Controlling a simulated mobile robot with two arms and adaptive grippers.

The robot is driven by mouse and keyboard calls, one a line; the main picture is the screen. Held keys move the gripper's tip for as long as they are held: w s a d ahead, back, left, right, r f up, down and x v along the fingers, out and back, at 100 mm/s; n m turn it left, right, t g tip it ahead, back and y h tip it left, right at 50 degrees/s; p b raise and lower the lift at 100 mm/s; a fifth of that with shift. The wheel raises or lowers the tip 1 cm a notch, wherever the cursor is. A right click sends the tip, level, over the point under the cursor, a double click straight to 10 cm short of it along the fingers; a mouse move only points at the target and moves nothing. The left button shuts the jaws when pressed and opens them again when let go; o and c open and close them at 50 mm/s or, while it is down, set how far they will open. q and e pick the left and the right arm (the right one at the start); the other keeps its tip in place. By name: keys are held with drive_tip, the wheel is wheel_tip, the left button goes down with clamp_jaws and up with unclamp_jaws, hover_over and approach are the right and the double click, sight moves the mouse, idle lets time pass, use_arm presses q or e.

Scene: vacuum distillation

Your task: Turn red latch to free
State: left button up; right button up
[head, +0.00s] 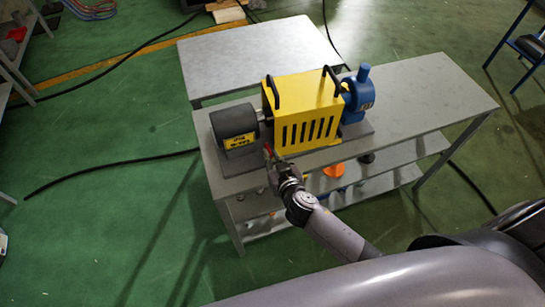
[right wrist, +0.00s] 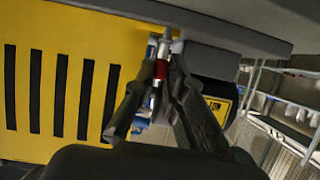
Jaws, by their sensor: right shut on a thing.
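The red latch (right wrist: 161,69) is a small red piece on a pale metal rod, beside the yellow slotted housing (head: 304,107). In the head view my right gripper (head: 269,153) is at the near side of the machine, between the dark grey motor block and the yellow housing, and mostly covers the latch. In the right wrist view my right gripper (right wrist: 161,75) has a fingertip on each side of the latch and is shut on it. My left gripper is not in view.
The dark grey motor block (head: 236,128) with a yellow label and a blue pump (head: 358,95) flank the housing on a grey table (head: 430,95). An orange item (head: 333,170) sits on the lower shelf. The table's right end is bare.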

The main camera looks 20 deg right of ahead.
clamp_jaws()
drive_tip(key=shift+d+n+y+p, duration=0.2)
drive_tip(key=shift+n+y+p, duration=0.2)
drive_tip(key=shift+y, duration=0.1)
drive_tip(key=shift+d+n+y, duration=0.1)
drive_tip(key=shift+n+y, duration=0.2)
drive_tip(key=o, duration=0.7)
unclamp_jaws()
drive_tip(key=shift+c, duration=0.2)
